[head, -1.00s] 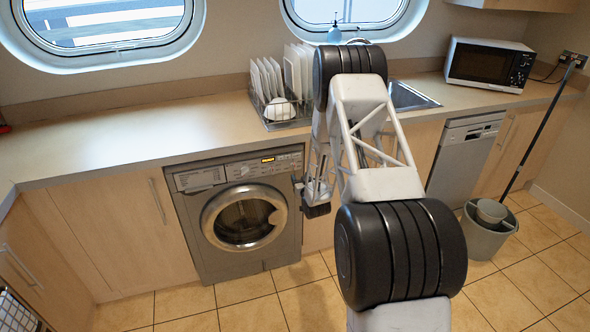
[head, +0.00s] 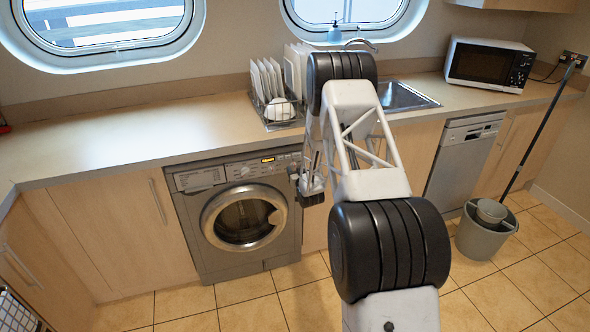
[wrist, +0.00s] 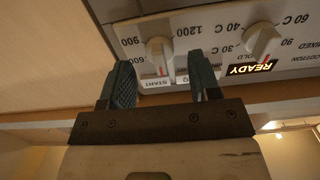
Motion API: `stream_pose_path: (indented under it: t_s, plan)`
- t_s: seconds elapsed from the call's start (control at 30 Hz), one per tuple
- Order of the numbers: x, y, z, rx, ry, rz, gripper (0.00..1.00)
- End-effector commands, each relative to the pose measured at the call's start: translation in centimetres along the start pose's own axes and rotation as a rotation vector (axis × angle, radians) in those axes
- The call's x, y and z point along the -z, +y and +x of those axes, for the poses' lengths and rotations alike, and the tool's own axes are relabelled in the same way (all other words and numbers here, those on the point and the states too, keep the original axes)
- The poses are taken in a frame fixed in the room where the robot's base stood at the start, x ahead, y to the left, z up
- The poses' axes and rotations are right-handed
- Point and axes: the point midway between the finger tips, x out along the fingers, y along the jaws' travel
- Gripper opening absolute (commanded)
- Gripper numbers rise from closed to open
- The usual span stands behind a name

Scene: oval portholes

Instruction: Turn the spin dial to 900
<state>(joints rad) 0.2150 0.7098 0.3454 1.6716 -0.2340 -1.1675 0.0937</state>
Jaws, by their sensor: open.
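The spin dial (wrist: 158,52) is a pale knob on the washing machine's panel, seen upside down in the wrist view. The marks 900 and 1200 stand on either side of it. Its exact setting is hard to read. My gripper (wrist: 160,62) is open, with its two dark ribbed fingers on either side of the dial in the picture, apart from each other. I cannot tell if either touches it. In the head view my gripper (head: 299,180) is at the right end of the washing machine (head: 210,262) panel, and hides the dial.
A second dial (wrist: 262,40) with temperature marks sits to the right in the wrist view, near a lit READY display (wrist: 252,67). The counter (head: 110,130) overhangs the panel. A dish rack (head: 278,122) stands on the counter. The floor before the machine is clear.

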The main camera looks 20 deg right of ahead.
Motion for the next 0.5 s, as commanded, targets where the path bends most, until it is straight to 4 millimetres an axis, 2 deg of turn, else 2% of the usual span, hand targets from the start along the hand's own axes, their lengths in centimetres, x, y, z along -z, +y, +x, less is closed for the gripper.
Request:
stream_pose_path:
  t_s: [0.2,0.5]
  plan:
    - [-0.1,0.0,1.3,0.000,-0.002,0.000,0.57]
    - [-0.1,0.0,1.6,0.000,-0.002,0.000,0.57]
